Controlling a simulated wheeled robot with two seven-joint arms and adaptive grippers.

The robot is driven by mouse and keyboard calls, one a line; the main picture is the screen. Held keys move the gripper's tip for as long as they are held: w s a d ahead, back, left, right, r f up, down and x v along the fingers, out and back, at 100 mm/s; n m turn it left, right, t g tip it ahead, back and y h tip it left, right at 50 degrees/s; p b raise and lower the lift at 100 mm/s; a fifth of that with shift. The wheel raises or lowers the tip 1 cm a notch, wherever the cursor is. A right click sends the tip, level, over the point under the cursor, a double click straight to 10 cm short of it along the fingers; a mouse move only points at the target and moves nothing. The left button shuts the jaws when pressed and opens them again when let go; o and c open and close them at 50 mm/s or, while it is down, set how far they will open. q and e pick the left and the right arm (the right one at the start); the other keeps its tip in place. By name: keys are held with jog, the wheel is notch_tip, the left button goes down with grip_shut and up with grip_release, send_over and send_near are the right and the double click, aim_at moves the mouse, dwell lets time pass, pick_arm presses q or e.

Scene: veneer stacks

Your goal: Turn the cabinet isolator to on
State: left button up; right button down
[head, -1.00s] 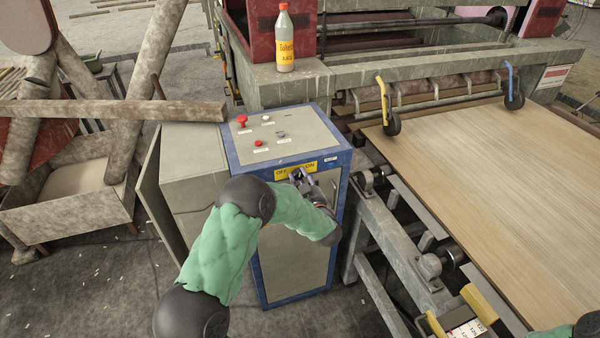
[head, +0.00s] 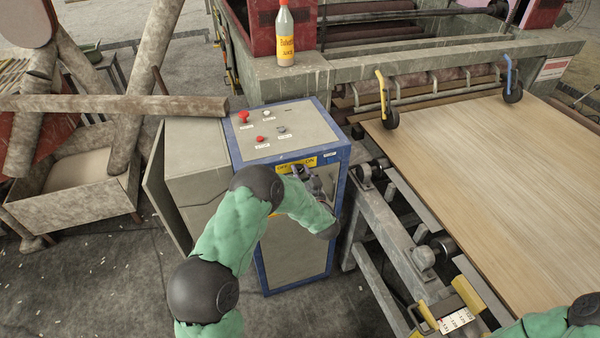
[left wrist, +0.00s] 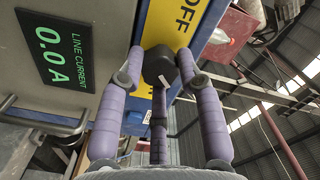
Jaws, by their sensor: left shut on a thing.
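The blue-edged control cabinet (head: 342,155) stands in the middle of the head view. Its front carries a yellow OFF/ON plate (head: 311,161), partly covered by my left gripper (head: 303,178). In the left wrist view the isolator knob (left wrist: 159,66) is black with a small white mark, in front of the yellow plate (left wrist: 184,18). The purple fingers of my left gripper (left wrist: 160,75) are shut on the knob. OFF is readable; the ON end is hidden there, and I cannot tell the knob's exact setting. My right gripper is out of view.
A display (left wrist: 51,50) reads LINE CURRENT 0.0 A. Red buttons (head: 243,117) sit on the cabinet top. A bottle (head: 285,36) stands on the machine frame behind. A veneer sheet (head: 490,170) and rollers lie to the right, a timber beam (head: 110,104) to the left.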

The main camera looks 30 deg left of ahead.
pick_arm(q)
jog(key=shift+w+r, duration=0.25)
jog(key=shift+r, duration=0.3)
jog(key=o, duration=1)
jog(key=shift+c, duration=0.2)
jog(key=shift+o, duration=0.9)
jog(key=shift+f, duration=0.25)
jog(key=shift+s+d, duration=0.1)
jog(key=v, duration=1.2)
jog(key=shift+f, duration=0.1)
